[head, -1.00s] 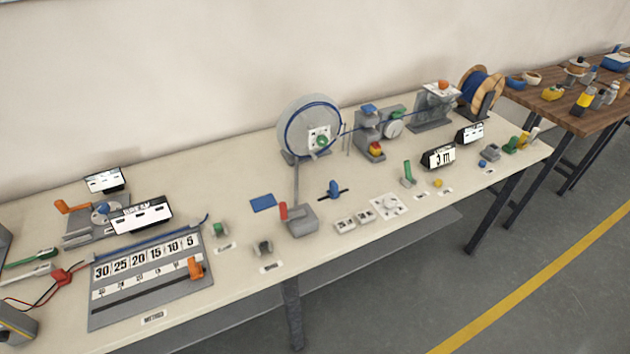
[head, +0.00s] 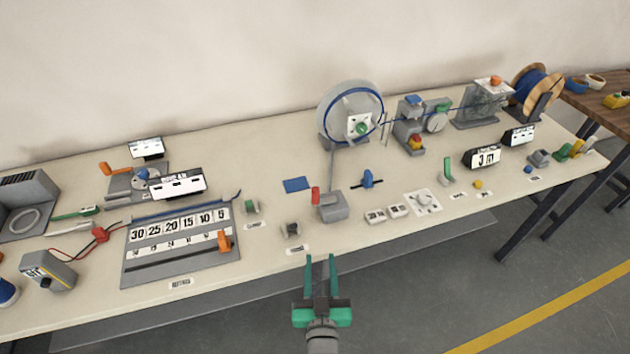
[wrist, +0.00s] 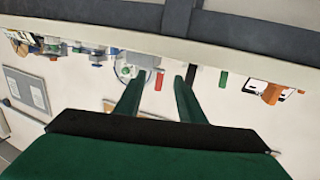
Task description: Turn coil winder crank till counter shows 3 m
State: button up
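The coil winder is a grey wheel (head: 340,101) with a blue cable coil around it, standing at the back of the bench right of centre. A green knob (head: 362,128) sits on a white plate at its hub. The blue cable runs right from the wheel. My gripper (head: 321,262) is open and empty in front of the bench's front edge, well short of the winder. In the wrist view its green fingers (wrist: 158,92) are apart, with the wheel beyond.
A grey box with a red lever (head: 332,204) stands between my gripper and the wheel. A blue clamp (head: 368,180) and small grey blocks are beside it. A numbered length board (head: 180,268) lies at left. A wooden spool (head: 522,88) of blue cable stands at far right.

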send_near(316, 194)
jog(key=shift+t+y, duration=0.3)
jog(key=shift+t, duration=0.1)
jog(key=w, duration=0.4)
jog(key=shift+f, duration=0.35)
jog(key=w, duration=1.1)
jog(key=shift+a, duration=0.3)
grip_shut()
